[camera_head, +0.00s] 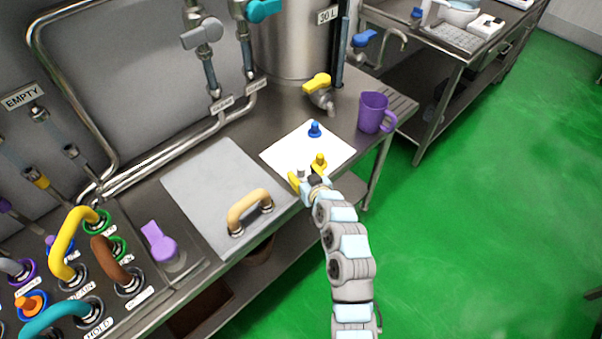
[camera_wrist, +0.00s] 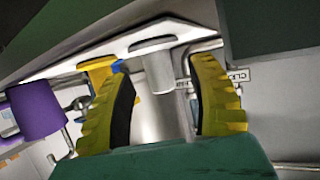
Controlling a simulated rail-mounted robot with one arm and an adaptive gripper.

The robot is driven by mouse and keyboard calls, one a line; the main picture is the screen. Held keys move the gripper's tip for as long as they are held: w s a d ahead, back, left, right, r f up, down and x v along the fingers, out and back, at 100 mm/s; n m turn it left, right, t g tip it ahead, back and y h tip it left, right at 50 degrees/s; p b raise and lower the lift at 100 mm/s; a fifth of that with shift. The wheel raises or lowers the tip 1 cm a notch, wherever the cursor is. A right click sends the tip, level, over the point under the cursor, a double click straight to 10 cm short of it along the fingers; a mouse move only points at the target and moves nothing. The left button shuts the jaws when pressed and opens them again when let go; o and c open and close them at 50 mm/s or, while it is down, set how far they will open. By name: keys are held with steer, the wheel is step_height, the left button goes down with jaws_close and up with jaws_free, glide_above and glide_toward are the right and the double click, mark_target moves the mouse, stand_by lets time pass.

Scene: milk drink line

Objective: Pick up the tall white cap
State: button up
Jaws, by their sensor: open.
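The tall white cap, pale grey in this light, stands on a white mat (camera_head: 285,156); its top shows in the head view (camera_head: 300,173). In the wrist view the cap (camera_wrist: 157,72) appears inverted between my two yellow fingers, its wide flange against the mat. My gripper (camera_head: 305,181) is open, with a finger on either side of the cap in the wrist view (camera_wrist: 163,68). A gap shows on each side, wider at the right finger. A yellow cap (camera_head: 320,160) and a blue cap (camera_head: 315,130) stand on the same mat, beyond it.
A purple mug (camera_head: 373,113) stands right of the mat. A yellow-handled tap (camera_head: 318,84) on the steel tank (camera_head: 290,40) is behind. A grey panel with a tan handle (camera_head: 248,206) lies to the left. The bench's front edge runs close by my gripper.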

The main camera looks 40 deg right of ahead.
mark_target(302, 168)
steer(key=shift+x, duration=0.85)
jaws_close()
step_height(302, 168, up, 4)
steer(key=shift+s+f, duration=0.1)
steer(key=shift+s, duration=0.1)
steer(key=s+a+r+p, duration=0.1)
steer(key=s+a+r, duration=0.7)
steer(key=s+r, duration=0.1)
steer(key=shift+p+v, duration=0.35)
steer(key=shift+v, duration=0.55)
